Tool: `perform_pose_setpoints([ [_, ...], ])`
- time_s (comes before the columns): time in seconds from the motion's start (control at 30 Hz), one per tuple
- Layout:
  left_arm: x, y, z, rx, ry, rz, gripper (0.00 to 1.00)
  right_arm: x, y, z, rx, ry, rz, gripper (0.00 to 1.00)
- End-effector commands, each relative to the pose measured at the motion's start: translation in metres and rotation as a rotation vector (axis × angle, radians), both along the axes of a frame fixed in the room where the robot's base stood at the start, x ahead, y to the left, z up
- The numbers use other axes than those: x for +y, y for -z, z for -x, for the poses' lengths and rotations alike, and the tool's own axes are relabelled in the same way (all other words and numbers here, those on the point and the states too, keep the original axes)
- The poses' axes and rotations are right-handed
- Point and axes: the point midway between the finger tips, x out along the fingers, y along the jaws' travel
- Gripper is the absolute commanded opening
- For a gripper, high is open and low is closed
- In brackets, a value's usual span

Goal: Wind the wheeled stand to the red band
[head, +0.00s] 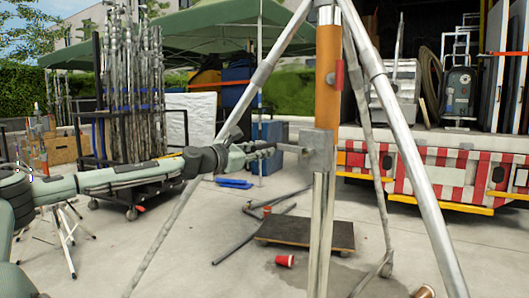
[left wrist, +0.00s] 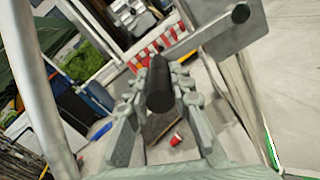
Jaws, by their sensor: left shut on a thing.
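The stand (head: 327,180) rises close in front of me in the head view, with splayed silver legs and an upright column. The column has an orange section (head: 328,75) with a small red part (head: 338,73) on its right side. I cannot tell whether that part is the red band. A grey crank box (head: 317,150) sits below the orange section. My left gripper (head: 272,148) reaches the crank from the left and is shut on its black handle (left wrist: 160,85). The crank arm (left wrist: 195,40) runs from the handle to the box in the left wrist view. My right gripper is out of view.
A low dolly (head: 305,233) stands on the floor behind the column, near loose pipes and a red cup (head: 284,261). A rack of poles (head: 130,90) is at the left. A truck bed with a red-and-white edge (head: 430,175) is behind at right.

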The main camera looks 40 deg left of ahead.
Motion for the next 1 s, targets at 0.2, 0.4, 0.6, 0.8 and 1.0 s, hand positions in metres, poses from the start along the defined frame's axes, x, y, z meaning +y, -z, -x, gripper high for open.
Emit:
perform_pose_setpoints([
  [0.2, 0.002, -0.049, 0.001, -0.015, -0.018, -0.005, 0.01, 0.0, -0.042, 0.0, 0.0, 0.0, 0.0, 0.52],
  [0.4, -0.003, -0.064, 0.001, -0.014, -0.018, -0.005, 0.01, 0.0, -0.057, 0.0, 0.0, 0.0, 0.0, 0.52],
  [0.6, -0.021, -0.086, 0.001, -0.012, -0.018, -0.01, 0.01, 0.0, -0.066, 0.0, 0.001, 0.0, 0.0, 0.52],
  [0.8, -0.034, -0.102, 0.0, -0.016, -0.016, -0.009, 0.01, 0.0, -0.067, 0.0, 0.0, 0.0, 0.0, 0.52],
  [1.0, -0.062, -0.118, 0.0, -0.015, -0.011, -0.009, 0.0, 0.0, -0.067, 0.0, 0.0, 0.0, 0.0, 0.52],
])
